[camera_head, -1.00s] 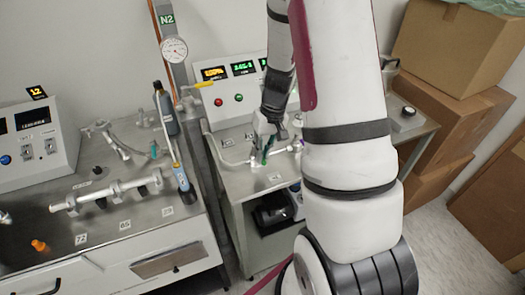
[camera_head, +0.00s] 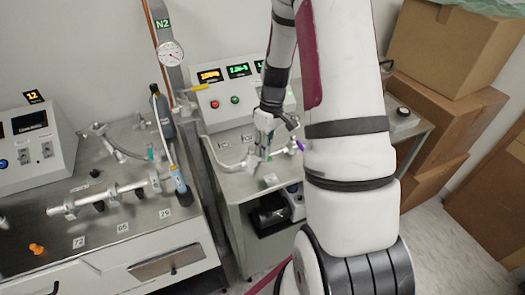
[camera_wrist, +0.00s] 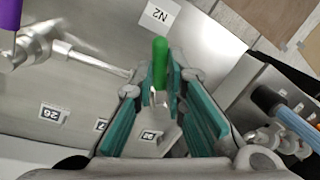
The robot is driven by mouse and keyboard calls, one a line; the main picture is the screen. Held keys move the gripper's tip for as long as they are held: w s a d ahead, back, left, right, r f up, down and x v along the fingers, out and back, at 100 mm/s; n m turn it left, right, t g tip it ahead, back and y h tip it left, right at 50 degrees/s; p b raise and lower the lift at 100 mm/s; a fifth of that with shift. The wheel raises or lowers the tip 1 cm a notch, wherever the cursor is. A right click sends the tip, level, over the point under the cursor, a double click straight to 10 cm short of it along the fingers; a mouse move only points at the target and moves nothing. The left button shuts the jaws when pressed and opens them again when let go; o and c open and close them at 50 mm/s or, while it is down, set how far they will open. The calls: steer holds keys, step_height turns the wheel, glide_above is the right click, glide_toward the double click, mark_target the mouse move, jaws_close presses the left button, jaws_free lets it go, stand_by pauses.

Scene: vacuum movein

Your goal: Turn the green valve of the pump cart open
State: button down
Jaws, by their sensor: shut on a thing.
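The green valve handle (camera_wrist: 160,62) stands up between the fingertips in the wrist view. My gripper (camera_wrist: 159,80), with teal finger pads, is closed around it. In the head view my gripper (camera_head: 262,152) is low over the steel top of the pump cart (camera_head: 228,184), with its fingers pointing down. The green handle is largely hidden by the fingers there, and its exact angle is hard to tell. A metal pipe (camera_wrist: 95,60) runs from the valve area toward a purple handle (camera_wrist: 8,14) at the upper left of the wrist view.
A purple handle (camera_head: 300,145) is close to the right of my gripper. The control box (camera_head: 222,101) with lit displays stands behind it. A neighbouring bench (camera_head: 110,218) with pipework is on the left. Cardboard boxes (camera_head: 443,50) stand at the right.

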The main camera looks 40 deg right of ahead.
steer(key=n, duration=0.2)
steer(key=w+d+n, duration=0.1)
steer(key=d+n+g, duration=0.1)
steer(key=n, duration=0.1)
steer(key=shift+w+d+n+h+p, duration=0.1)
steer(key=shift+w+n+h+p, duration=0.1)
steer(key=shift+n+h+p, duration=0.15)
steer(key=n, duration=0.1)
steer(key=w+n, duration=0.1)
steer(key=n, duration=0.1)
steer(key=shift+w+d, duration=0.15)
steer(key=shift+d, duration=0.25)
steer(key=shift+w+d+n+g+h, duration=0.1)
steer(key=shift+w+n+g+h, duration=0.2)
steer(key=shift+n, duration=0.6)
steer(key=shift+w+d+n+g+h, duration=0.15)
steer(key=shift+w+n, duration=0.2)
steer(key=shift+n, duration=0.5)
steer(key=c, duration=1.6)
jaws_free()
steer(key=shift+c, duration=0.2)
steer(key=shift+r, duration=0.1)
steer(key=v, duration=1.2)
